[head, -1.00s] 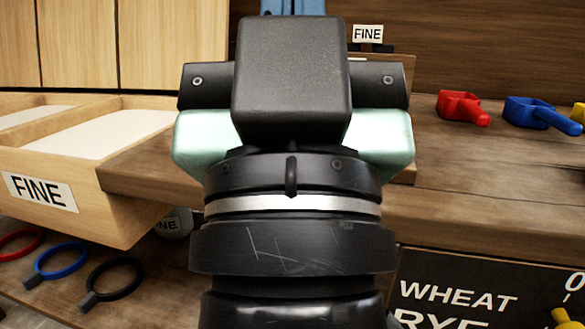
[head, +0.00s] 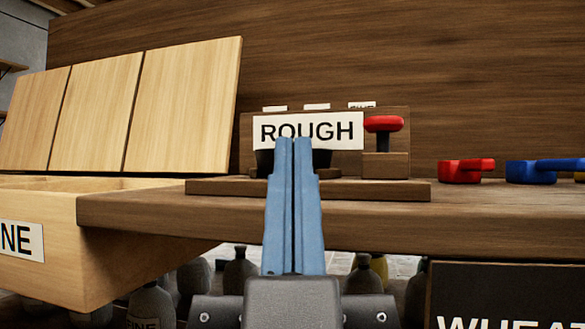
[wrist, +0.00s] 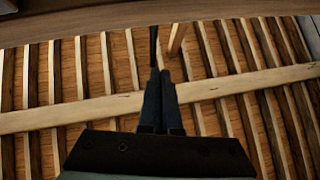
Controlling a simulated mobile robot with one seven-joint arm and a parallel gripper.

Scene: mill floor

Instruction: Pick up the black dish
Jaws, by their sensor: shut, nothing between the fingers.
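A black dish (head: 322,160) stands on a low wooden stand on the bench, under a sign reading ROUGH. Its middle is hidden behind my fingers, so dark parts show on both sides of them; I cannot tell its full shape. My gripper (head: 293,142) is in front of it in the head view, its blue fingers together and pointing up, with nothing between them. The gap between fingers and dish cannot be told. In the wrist view the dark fingers (wrist: 160,78) show against slats, and the dish cannot be made out.
The wooden stand (head: 225,188) carries a post with a red knob (head: 384,124) right of the sign. Red (head: 460,172) and blue (head: 540,171) scoops lie farther right. An open bin (head: 60,215) juts out at left. Bottles (head: 240,268) stand below the bench.

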